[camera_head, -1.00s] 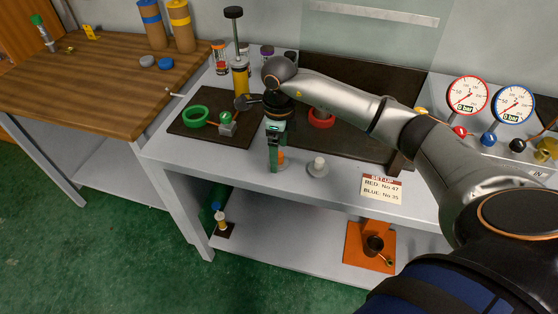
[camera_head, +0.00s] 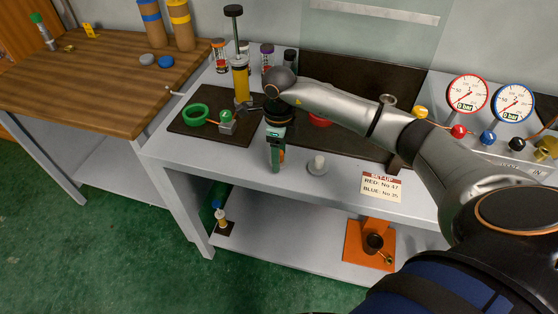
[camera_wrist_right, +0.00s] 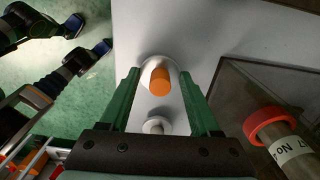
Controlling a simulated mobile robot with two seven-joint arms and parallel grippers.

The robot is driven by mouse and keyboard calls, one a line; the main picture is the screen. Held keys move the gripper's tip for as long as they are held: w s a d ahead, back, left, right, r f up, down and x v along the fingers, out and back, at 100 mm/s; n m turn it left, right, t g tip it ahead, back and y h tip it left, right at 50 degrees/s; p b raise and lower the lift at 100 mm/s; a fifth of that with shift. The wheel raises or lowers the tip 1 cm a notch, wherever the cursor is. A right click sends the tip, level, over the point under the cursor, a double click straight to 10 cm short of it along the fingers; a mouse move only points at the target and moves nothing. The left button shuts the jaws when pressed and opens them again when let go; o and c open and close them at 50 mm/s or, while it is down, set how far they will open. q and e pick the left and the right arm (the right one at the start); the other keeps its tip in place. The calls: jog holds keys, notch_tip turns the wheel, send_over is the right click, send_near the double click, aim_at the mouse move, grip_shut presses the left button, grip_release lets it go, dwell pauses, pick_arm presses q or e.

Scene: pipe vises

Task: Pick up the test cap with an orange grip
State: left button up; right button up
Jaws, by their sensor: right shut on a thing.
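The test cap with the orange grip (camera_wrist_right: 160,81) stands on the light bench top near its front edge. In the wrist view its orange end shows between my right fingers, with a pale round flange around it. My right gripper (camera_head: 277,163) points down over it and is shut on it. In the head view the fingers hide most of the cap. A second cap with a whitish grip (camera_head: 318,163) stands just to the right; it also shows in the wrist view (camera_wrist_right: 156,125). My left gripper does not show.
A red ring (camera_wrist_right: 265,122) on a pipe lies behind and right. A set-up card (camera_head: 381,187) lies at the front right.

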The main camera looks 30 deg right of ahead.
grip_shut()
jog(key=shift+r, duration=0.1)
